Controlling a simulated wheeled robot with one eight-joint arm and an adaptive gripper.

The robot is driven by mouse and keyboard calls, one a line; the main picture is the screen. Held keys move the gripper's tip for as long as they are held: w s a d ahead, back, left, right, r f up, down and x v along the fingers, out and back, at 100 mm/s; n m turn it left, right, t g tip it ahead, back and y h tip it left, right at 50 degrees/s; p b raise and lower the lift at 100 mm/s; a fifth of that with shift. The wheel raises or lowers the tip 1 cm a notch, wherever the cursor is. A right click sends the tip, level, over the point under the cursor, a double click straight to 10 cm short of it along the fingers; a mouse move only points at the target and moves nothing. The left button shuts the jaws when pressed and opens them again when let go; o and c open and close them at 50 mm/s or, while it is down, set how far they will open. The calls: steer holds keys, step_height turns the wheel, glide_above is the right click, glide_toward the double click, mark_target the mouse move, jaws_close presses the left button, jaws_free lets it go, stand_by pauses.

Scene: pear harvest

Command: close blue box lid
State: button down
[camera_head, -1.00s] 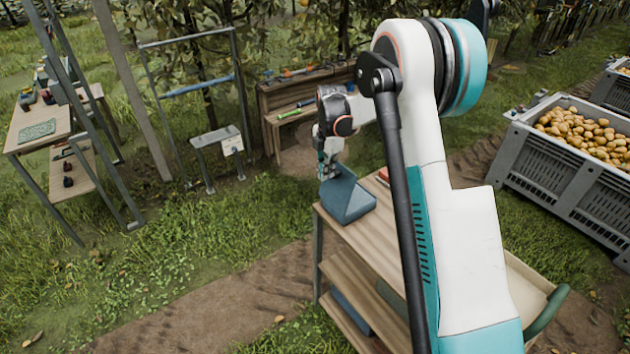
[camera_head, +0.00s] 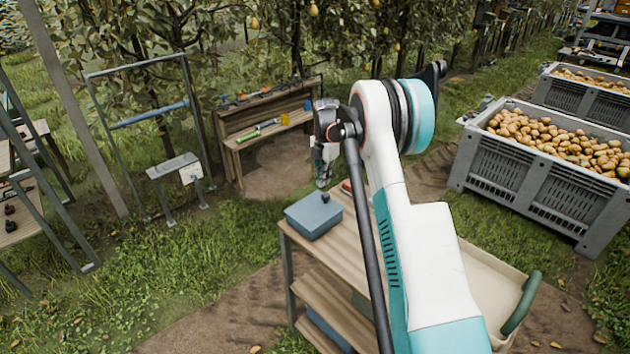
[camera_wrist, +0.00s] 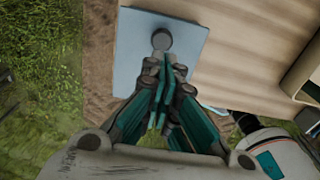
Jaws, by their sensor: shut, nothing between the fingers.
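The blue box (camera_head: 312,218) stands on the top of the wooden cart (camera_head: 352,235), near its far left corner. Its lid (camera_head: 310,207) lies flat over the box and looks closed. A dark round knob (camera_head: 325,197) sits on the lid; it also shows in the wrist view (camera_wrist: 162,40). My gripper (camera_head: 323,184) points down over the lid, close to the knob. In the wrist view its teal fingers (camera_wrist: 165,65) are together and empty, with the tips near the knob. I cannot tell whether they touch it. The fingers hide part of the lid (camera_wrist: 135,55).
A red item (camera_head: 347,186) lies on the cart behind my arm. A grey crate of pears (camera_head: 530,165) stands at the right. A wooden bench with tools (camera_head: 262,130) and a metal frame (camera_head: 150,110) stand behind. Grass is clear at the front left.

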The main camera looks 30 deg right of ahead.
steer(key=d+f, duration=0.1)
steer(key=f+b, duration=0.1)
steer(key=w+d+f, duration=0.1)
steer(key=shift+d+f+b, duration=0.3)
steer(key=shift+f, duration=0.1)
steer(key=shift+d+f+g+y+b, duration=0.15)
steer(key=shift+d+f+y+b, duration=0.05)
steer(key=shift+f+y, duration=0.25)
steer(key=shift+d+f+g+y+b, duration=0.15)
steer(key=shift+d+f+y, duration=0.05)
steer(key=shift+f+y, duration=0.2)
steer(key=shift+w+f, duration=0.1)
step_height(320, 180, up, 12)
steer(key=d, duration=0.2)
steer(key=shift+w, duration=0.3)
steer(key=shift+a, duration=0.15)
